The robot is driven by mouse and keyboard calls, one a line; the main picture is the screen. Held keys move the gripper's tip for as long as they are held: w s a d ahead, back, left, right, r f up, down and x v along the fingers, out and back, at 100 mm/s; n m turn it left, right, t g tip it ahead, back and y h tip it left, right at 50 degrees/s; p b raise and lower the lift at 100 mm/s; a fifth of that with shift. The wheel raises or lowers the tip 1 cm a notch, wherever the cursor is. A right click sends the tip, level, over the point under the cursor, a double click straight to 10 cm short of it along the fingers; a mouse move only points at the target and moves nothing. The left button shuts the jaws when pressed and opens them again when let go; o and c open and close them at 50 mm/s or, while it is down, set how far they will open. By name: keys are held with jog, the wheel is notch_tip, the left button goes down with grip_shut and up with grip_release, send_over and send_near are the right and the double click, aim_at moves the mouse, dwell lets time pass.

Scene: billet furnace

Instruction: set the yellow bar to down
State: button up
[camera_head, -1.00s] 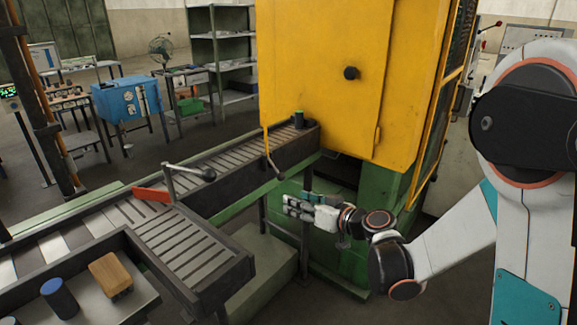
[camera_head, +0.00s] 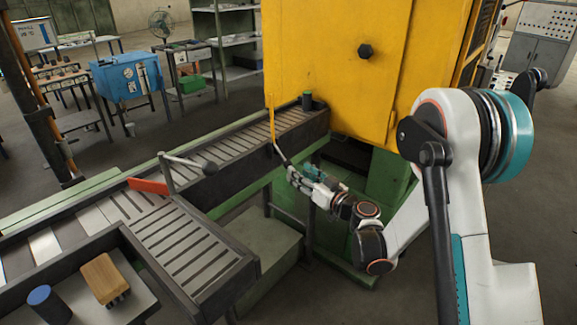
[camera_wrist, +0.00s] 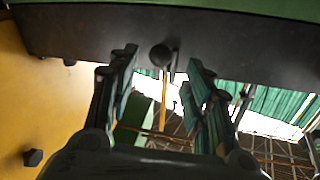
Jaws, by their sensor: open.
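The yellow bar (camera_head: 272,119) is thin and stands upright beside the conveyor, in front of the yellow furnace housing. A dark lever (camera_head: 280,153) slants down from its foot toward my gripper. In the wrist view the lever's round black knob (camera_wrist: 160,55) shows between my fingers, with the yellow bar (camera_wrist: 163,103) behind it. My gripper (camera_head: 298,172) is open at the lever's lower end; it also shows in the wrist view (camera_wrist: 160,66), one finger either side of the knob. I cannot tell whether a finger touches it. The knob is not clear in the head view.
The slatted conveyor (camera_head: 230,144) runs left of my gripper. The yellow furnace housing (camera_head: 340,70) stands behind it on the right. A dark cylinder (camera_head: 307,99) stands near the housing.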

aim_at(288, 164)
jog(key=b+x, duration=0.1)
jog(key=x, duration=0.6)
jog(key=shift+c, duration=0.6)
grip_shut()
